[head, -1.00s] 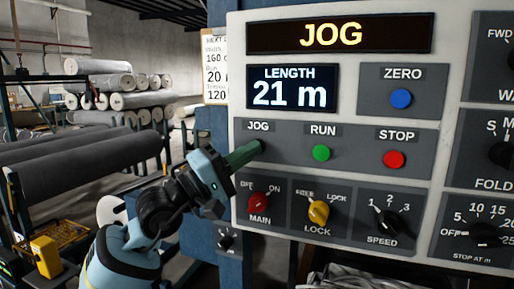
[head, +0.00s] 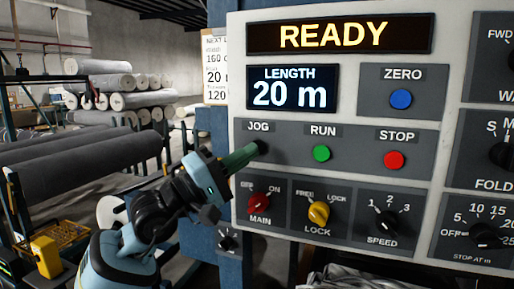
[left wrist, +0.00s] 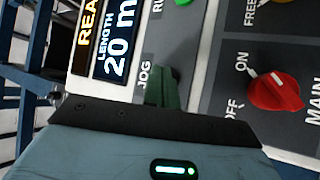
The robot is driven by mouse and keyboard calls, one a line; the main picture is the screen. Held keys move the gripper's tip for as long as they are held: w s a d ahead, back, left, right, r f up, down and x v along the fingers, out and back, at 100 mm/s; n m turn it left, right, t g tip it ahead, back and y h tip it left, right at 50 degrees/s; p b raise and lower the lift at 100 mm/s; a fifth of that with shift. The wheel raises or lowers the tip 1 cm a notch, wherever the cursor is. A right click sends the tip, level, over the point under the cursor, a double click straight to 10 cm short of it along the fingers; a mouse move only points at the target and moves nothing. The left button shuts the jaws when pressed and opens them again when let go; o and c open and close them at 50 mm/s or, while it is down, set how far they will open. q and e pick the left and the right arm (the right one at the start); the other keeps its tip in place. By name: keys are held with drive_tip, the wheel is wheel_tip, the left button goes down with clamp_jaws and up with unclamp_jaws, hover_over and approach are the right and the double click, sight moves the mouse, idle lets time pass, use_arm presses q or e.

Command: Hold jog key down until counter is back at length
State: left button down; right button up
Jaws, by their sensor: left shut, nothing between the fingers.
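The control panel's top display (head: 331,35) reads READY in yellow. The length counter (head: 291,90) reads 20 m. The dark jog key (head: 263,147) sits under the JOG label, mostly hidden by my left gripper's tip. My left gripper (head: 254,150) has its green fingers shut and empty, pointing at that key. In the left wrist view the fingertips (left wrist: 164,76) are beside the JOG label and cover the key. I cannot tell whether they touch it. My right gripper is not in view.
A green RUN button (head: 321,153) and a red STOP button (head: 394,160) are right of the jog key. The red MAIN knob (head: 259,202) and yellow LOCK knob (head: 319,212) are below. A paper card (head: 215,67) hangs left of the panel. Grey rolls (head: 75,165) lie behind.

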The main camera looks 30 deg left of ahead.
use_arm(q)
drive_tip(key=shift+s+d, duration=0.1)
drive_tip(key=shift+s, duration=0.15)
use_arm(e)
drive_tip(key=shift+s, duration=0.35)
use_arm(q)
drive_tip(key=shift+s+d, duration=0.2)
drive_tip(key=shift+s, duration=0.6)
drive_tip(key=shift+s+d, duration=0.15)
drive_tip(key=shift+s, duration=0.6)
drive_tip(key=shift+s+d, duration=0.2)
drive_tip(key=shift+s, duration=0.6)
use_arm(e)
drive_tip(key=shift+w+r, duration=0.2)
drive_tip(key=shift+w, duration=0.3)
